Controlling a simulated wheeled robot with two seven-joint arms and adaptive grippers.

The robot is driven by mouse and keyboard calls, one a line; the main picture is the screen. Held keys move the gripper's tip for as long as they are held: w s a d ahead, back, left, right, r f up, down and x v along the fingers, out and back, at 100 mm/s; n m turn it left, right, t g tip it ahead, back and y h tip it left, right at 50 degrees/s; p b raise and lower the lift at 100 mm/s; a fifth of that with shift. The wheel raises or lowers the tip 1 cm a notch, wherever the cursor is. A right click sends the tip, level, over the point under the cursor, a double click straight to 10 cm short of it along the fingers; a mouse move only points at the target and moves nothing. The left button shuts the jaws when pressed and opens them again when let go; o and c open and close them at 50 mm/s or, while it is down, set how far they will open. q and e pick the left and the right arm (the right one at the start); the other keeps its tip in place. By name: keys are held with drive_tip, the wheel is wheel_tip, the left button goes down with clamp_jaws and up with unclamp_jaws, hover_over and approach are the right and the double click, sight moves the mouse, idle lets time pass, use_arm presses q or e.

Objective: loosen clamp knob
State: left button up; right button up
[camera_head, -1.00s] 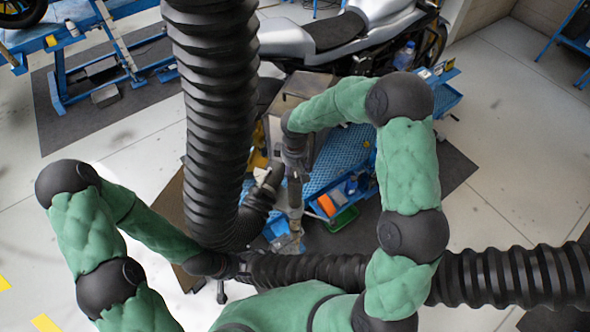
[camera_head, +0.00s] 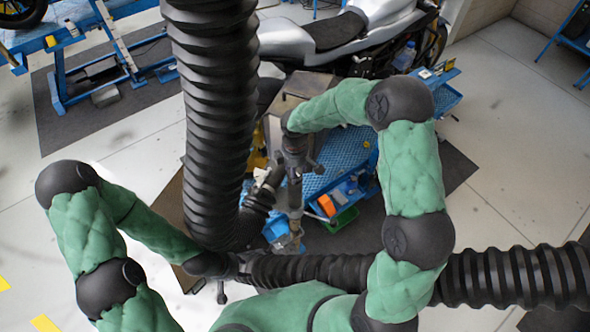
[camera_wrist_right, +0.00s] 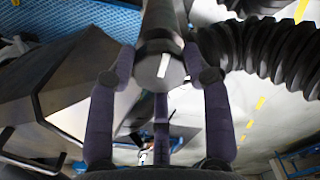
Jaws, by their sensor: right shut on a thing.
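In the right wrist view, the clamp knob (camera_wrist_right: 160,66) appears as a dark round end with a white mark. It sits between the fingers of my right gripper (camera_wrist_right: 159,78), which is shut on it from both sides. In the head view, my right gripper (camera_head: 296,163) is at the top of an upright grey post (camera_head: 295,195); the knob is mostly hidden there by the wrist. My left gripper (camera_head: 226,275) is low beside the black hose, apart from the knob. Its fingers are small and partly hidden, so its opening is unclear.
A thick ribbed black hose (camera_head: 210,110) hangs left of my right gripper, and another (camera_head: 510,279) runs across the front right. A blue cart (camera_head: 325,178) with an orange box (camera_head: 327,205) and green tray (camera_head: 341,221) stands close by. A silver motorcycle (camera_head: 350,25) is behind.

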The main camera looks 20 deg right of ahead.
drive_tip(key=n, duration=0.4)
drive_tip(key=shift+s+f+n+p, duration=0.1)
drive_tip(key=shift+n+p, duration=0.2)
drive_tip(key=n, duration=0.3)
drive_tip(key=shift+n+p, duration=0.4)
drive_tip(key=n+p, duration=0.1)
drive_tip(key=n, duration=0.3)
drive_tip(key=shift+n+p, duration=0.85)
drive_tip(key=shift+n, duration=1.15)
drive_tip(key=shift+f, duration=0.1)
drive_tip(key=o, duration=1.2)
drive_tip(key=shift+c, duration=0.2)
drive_tip(key=shift+r, duration=0.2)
